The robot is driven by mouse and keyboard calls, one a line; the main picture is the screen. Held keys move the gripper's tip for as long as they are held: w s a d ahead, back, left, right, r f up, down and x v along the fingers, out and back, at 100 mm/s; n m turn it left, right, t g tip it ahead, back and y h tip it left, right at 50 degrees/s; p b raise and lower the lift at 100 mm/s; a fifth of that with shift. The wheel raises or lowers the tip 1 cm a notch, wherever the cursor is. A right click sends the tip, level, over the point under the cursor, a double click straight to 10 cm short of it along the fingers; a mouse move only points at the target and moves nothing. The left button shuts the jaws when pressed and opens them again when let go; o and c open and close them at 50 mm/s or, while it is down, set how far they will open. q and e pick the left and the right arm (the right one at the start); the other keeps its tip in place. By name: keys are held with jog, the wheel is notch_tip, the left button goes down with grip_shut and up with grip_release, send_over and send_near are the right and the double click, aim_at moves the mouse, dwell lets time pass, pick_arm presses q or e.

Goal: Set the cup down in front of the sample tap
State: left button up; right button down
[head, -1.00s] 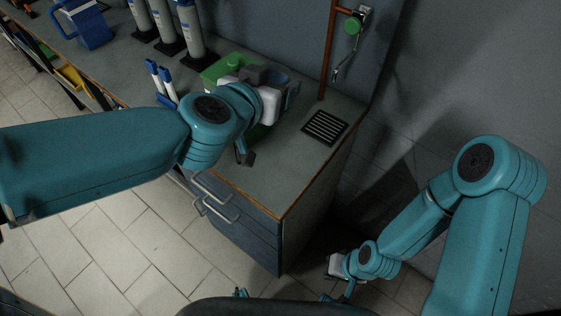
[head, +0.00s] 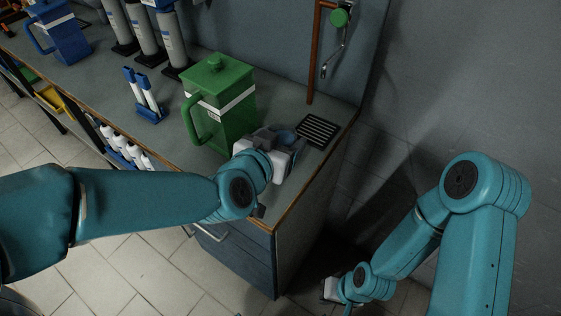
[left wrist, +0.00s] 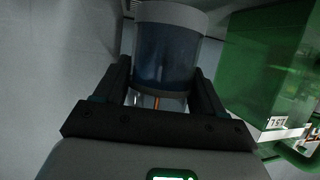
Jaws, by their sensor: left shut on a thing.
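My left gripper (head: 284,146) is shut on the cup (left wrist: 166,58), a bluish see-through vessel with a pale band, held between both fingers in the left wrist view. In the head view the cup is mostly hidden by the gripper. The gripper is at the counter's right end, just left of and nearer than the black slotted drain grate (head: 317,131). The sample tap (head: 336,60), with a green knob, hangs from the wall above and behind the grate. My right gripper (head: 333,290) is low beside the cabinet, too small to read.
A green lidded jug (head: 224,103) stands close left of my left gripper; it also shows in the left wrist view (left wrist: 265,65). A blue pen stand (head: 148,103), grey cylinders (head: 146,36) and a blue jug (head: 60,32) are farther left. A copper pipe (head: 315,60) rises behind the grate.

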pick_arm(q)
notch_tip(320, 180, down, 4)
jog(key=shift+f+b, duration=0.2)
jog(key=shift+b, duration=0.45)
jog(key=shift+f, duration=0.15)
jog(key=o, duration=1.1)
